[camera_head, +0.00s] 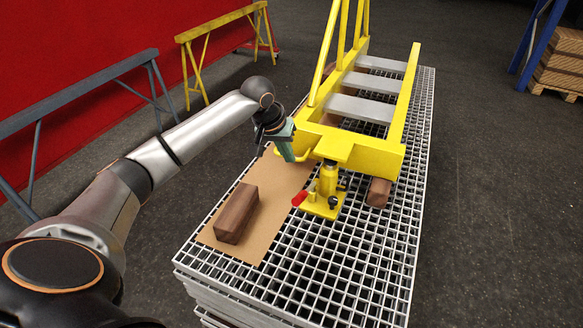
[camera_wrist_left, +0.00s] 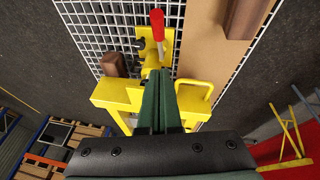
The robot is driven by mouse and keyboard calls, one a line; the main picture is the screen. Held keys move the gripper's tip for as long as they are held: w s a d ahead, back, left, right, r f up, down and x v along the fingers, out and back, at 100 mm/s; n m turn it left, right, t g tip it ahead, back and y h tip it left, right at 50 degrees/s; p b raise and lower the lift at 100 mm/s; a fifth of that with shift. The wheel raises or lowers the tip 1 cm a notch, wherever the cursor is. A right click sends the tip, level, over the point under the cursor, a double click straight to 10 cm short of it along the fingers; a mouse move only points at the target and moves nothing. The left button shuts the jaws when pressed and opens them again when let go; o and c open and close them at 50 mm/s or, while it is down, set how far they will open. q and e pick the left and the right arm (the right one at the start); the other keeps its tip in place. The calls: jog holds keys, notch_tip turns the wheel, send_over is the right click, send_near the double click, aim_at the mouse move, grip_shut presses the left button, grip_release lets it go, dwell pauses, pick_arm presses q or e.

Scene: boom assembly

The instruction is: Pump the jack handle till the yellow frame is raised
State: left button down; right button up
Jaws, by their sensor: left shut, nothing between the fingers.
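The yellow frame (camera_head: 378,158) lies over the grating, its front end bar above the jack. The yellow jack (camera_head: 328,187) stands upright on the grating under a plate at the front of the frame. Its handle has a red end (camera_head: 299,199) pointing left and down; the red end also shows in the left wrist view (camera_wrist_left: 157,24). My left gripper (camera_head: 289,158) is shut and empty, beside the frame's front left corner and above the red handle end. Its closed green fingers (camera_wrist_left: 161,76) point toward the jack in the left wrist view. My right gripper is not in view.
A brown wooden block (camera_head: 237,213) lies on a cardboard sheet (camera_head: 275,180) left of the jack. Another block (camera_head: 378,192) sits under the frame's right side. A curved yellow handle (camera_wrist_left: 196,84) is close to my left fingers. The front grating (camera_head: 345,270) is clear.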

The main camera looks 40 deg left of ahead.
pick_arm(q)
jog(key=b, duration=0.1)
send_over(300, 193)
jog(key=a, duration=0.1)
notch_tip(300, 193, down, 8)
jog(key=shift+s+d+f, duration=0.1)
jog(key=shift+s+f, duration=0.15)
jog(key=shift+f, duration=0.4)
jog(key=shift+s+d+f, duration=0.1)
jog(key=shift+s+f, duration=0.1)
jog(key=shift+f, duration=0.4)
jog(key=shift+s+d+f, duration=0.2)
jog(key=shift+s+f, duration=0.05)
jog(key=shift+f, duration=0.3)
